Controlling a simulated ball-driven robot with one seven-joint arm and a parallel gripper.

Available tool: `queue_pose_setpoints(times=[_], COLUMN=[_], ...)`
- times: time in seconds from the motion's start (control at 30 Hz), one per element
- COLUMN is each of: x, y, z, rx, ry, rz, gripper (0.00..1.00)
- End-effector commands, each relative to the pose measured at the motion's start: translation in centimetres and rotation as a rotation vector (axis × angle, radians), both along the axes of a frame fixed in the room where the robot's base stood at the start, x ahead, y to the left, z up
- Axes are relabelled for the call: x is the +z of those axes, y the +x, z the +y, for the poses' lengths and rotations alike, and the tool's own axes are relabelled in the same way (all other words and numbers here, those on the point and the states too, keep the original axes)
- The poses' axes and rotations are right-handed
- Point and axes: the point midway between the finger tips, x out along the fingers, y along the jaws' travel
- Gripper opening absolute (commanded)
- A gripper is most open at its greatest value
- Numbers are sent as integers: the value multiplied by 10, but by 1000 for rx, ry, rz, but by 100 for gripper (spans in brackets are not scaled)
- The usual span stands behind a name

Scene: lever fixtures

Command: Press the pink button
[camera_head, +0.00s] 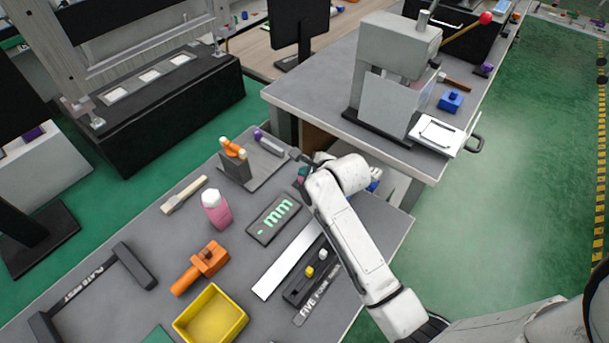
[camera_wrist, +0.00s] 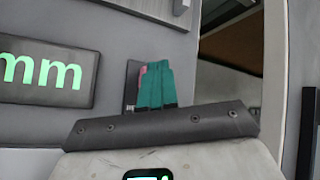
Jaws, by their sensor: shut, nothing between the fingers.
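The pink button (camera_wrist: 142,72) shows in the wrist view only as a small pink sliver at the left edge of my fingers. It sits on a dark base plate (camera_wrist: 131,84), and my fingers cover most of both. My gripper (camera_wrist: 157,68) has teal fingers, shut together and empty, with the tips over or right by the button. I cannot tell whether they touch it. In the head view my gripper (camera_head: 303,172) is at the table's right rear edge, and I cannot make out the button there.
A display reading "mm" (camera_head: 273,219) lies left of my gripper. A pink bottle (camera_head: 215,209), an orange clamp-like part (camera_head: 202,267) and a yellow bin (camera_head: 212,315) stand further left. A second bench (camera_head: 314,99) with a grey press (camera_head: 392,75) is behind. Green floor is open at right.

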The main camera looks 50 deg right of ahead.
Motion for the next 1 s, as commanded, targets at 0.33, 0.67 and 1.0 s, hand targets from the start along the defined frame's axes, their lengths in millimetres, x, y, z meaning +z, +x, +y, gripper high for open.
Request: queue_pose_setpoints(times=[0.33, 0.67, 1.0], x=[1, 16, 18], y=[-1, -1, 0], z=[0, 1, 0], rx=[0, 1, 0], ry=[1, 1, 0], rz=[3, 2, 1], gripper=[0, 0, 0])
